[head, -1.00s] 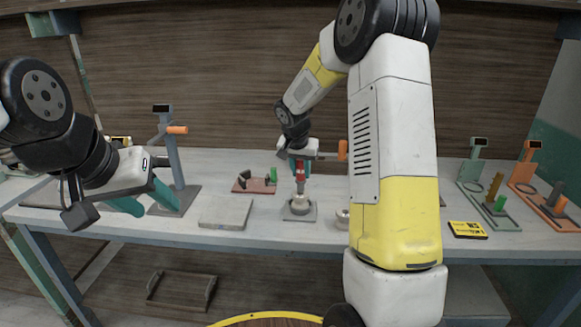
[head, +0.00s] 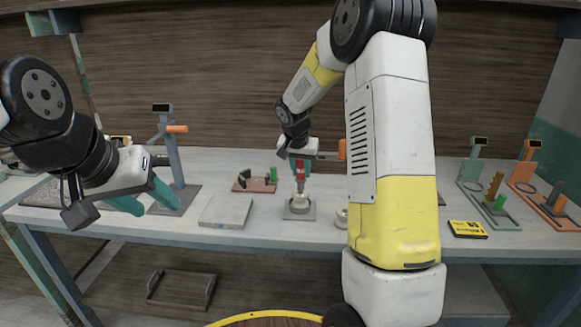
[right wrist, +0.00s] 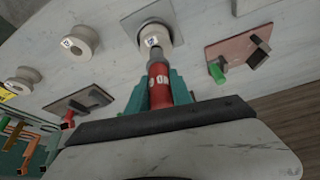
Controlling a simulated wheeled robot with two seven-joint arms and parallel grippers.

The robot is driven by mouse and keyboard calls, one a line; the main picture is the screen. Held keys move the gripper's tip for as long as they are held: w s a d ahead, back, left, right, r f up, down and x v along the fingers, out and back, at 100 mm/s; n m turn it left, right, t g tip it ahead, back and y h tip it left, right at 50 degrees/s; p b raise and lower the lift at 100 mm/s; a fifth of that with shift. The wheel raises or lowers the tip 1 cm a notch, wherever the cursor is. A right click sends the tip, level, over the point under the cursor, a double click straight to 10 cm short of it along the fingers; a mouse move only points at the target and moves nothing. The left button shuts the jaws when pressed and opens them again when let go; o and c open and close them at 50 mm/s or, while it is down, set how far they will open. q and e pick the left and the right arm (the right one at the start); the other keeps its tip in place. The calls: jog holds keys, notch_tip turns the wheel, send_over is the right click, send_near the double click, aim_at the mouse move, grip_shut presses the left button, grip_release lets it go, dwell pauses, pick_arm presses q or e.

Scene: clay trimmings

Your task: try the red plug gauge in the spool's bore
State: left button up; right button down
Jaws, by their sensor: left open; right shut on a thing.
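The red plug gauge (head: 300,172) stands upright in my right gripper (head: 299,166), directly over the spool (head: 299,203). The pale spool sits on a grey plate (head: 299,215) on the bench. In the right wrist view the teal fingers (right wrist: 160,92) are shut on the red gauge (right wrist: 159,82), and its grey lower end meets the top of the spool (right wrist: 153,38). I cannot tell how far, if at all, the tip is in the bore. My left gripper (head: 146,200) is open and empty above the bench at the left.
A pink stand with a green piece (head: 273,174) is behind the spool. A flat grey slab (head: 226,212) lies left of it. Another spool (head: 341,216) is to the right, partly hidden by my right arm. Green and orange gauge stands (head: 538,195) are at the far right.

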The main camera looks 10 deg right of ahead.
jog(key=shift+s+f, duration=0.15)
jog(key=shift+f, duration=0.65)
dwell(1.2)
jog(key=shift+r, duration=2.65)
